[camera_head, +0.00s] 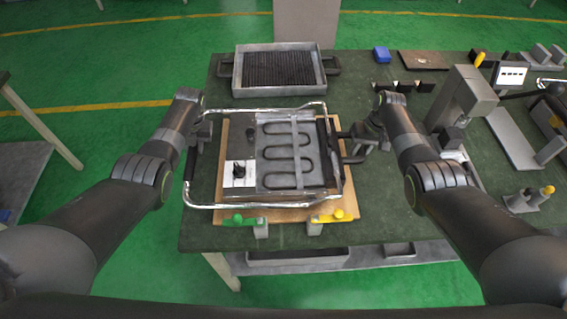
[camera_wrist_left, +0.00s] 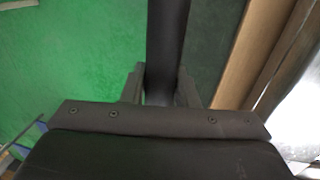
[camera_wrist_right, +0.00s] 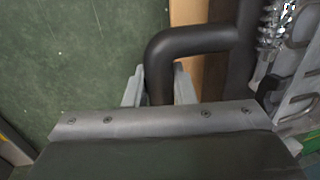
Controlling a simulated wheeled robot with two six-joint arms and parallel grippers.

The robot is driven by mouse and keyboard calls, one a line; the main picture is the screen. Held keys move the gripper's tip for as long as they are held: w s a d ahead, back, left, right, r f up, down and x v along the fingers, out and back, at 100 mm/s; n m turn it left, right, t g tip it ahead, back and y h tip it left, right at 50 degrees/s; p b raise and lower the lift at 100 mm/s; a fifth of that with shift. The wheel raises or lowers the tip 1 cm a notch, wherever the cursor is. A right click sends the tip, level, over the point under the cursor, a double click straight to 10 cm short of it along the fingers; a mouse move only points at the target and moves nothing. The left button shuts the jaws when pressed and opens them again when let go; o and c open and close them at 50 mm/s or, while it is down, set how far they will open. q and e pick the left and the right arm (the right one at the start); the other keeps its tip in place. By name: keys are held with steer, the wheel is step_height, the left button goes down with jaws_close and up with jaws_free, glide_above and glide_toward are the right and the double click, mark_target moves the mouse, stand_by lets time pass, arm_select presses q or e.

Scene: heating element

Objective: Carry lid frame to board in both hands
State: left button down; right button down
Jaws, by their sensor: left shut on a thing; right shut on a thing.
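The lid frame is a chrome tube loop (camera_head: 265,205) with a black bar on its left side. It surrounds a grey heating unit (camera_head: 265,180) with a dark looped element, over the brown wooden board (camera_head: 335,214). My left gripper (camera_head: 196,138) is shut on the frame's black bar (camera_wrist_left: 167,45), which runs between its jaws in the left wrist view. My right gripper (camera_head: 366,137) is shut on a bent black handle (camera_wrist_right: 190,42) at the right side. How that handle joins the chrome loop is unclear. I cannot tell whether the frame touches the board.
A grey tray with a ribbed black inside (camera_head: 238,75) stands behind on the green table (camera_head: 390,205). A green clamp (camera_head: 240,219) and a yellow clamp (camera_head: 333,216) sit at the board's front edge. A grey upright device (camera_head: 468,97) and a blue block (camera_head: 381,55) are at the right.

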arm_select(q)
steer(key=shift+w+f+b, duration=0.15)
steer(key=shift+f+b, duration=0.2)
steer(key=shift+b, duration=0.1)
arm_select(e)
steer(key=shift+w+f, duration=0.15)
steer(key=shift+f, duration=0.2)
arm_select(q)
steer(key=c, duration=1.4)
jaws_free()
steer(key=shift+s+f, duration=0.1)
steer(key=shift+s, duration=0.1)
steer(key=shift+c, duration=0.2)
arm_select(e)
steer(key=c, duration=1.5)
jaws_free()
steer(key=shift+f, duration=0.15)
arm_select(q)
steer(key=o, duration=0.3)
steer(key=shift+s, duration=0.2)
arm_select(e)
steer(key=o, duration=0.3)
steer(key=shift+s+r, duration=0.2)
steer(key=shift+s, duration=0.15)
arm_select(q)
steer(key=shift+w, duration=0.1)
arm_select(e)
steer(key=shift+w+f, duration=0.1)
